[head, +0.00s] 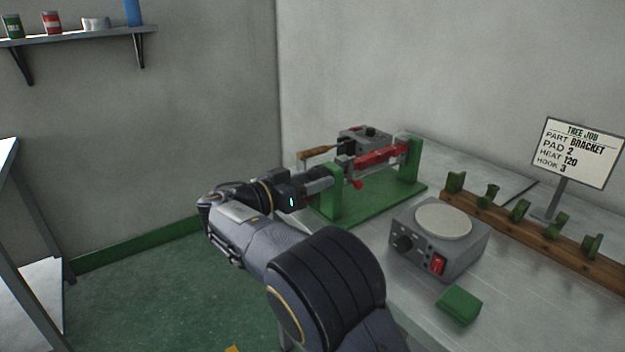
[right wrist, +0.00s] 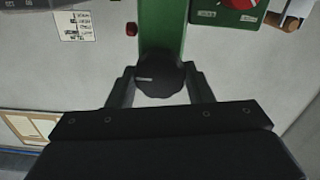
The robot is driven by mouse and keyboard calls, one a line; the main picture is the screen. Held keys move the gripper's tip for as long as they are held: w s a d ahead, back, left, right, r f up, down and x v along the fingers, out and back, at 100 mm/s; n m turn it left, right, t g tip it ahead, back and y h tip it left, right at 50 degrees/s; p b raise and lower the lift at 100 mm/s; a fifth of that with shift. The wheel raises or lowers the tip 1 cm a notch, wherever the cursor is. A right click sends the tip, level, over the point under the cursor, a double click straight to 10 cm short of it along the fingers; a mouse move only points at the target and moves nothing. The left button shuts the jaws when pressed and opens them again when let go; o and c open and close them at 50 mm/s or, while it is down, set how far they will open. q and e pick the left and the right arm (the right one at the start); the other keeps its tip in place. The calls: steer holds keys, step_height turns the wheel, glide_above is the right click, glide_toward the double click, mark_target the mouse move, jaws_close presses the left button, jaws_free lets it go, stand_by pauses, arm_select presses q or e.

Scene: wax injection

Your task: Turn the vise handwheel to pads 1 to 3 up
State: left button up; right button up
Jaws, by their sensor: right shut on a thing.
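The vise has a green base (head: 375,196) with two upright green posts, and a red bar (head: 378,157) runs between them. A red piece sticks out low from the bar's near end. In the right wrist view, the black handwheel (right wrist: 160,76) sits in front of a green post (right wrist: 163,28). My right gripper (right wrist: 160,88) is shut on the handwheel, one finger on each side of its rim. In the head view my right gripper (head: 318,186) reaches the vise's left post (head: 331,192), and the handwheel is hidden there. My left gripper is out of view.
A grey hot plate box (head: 440,240) with a round pale top stands nearer. A green block (head: 459,305) lies before it. A wooden rack (head: 540,240) holds several green pieces. A sign (head: 578,152) reads pad 2, heat 120, hook 3. A grey device (head: 364,140) stands behind the vise.

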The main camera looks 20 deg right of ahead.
steer(key=shift+n, duration=0.4)
steer(key=shift+n+p, duration=0.95)
steer(key=shift+n, duration=0.95)
steer(key=shift+n+p, duration=1.35)
steer(key=shift+n, duration=0.75)
steer(key=shift+n+p, duration=2.1)
steer(key=shift+n, duration=0.5)
steer(key=shift+n+p, duration=1.85)
steer(key=shift+n, duration=0.35)
steer(key=shift+f, duration=0.1)
steer(key=o, duration=1)
steer(key=shift+a, duration=0.1)
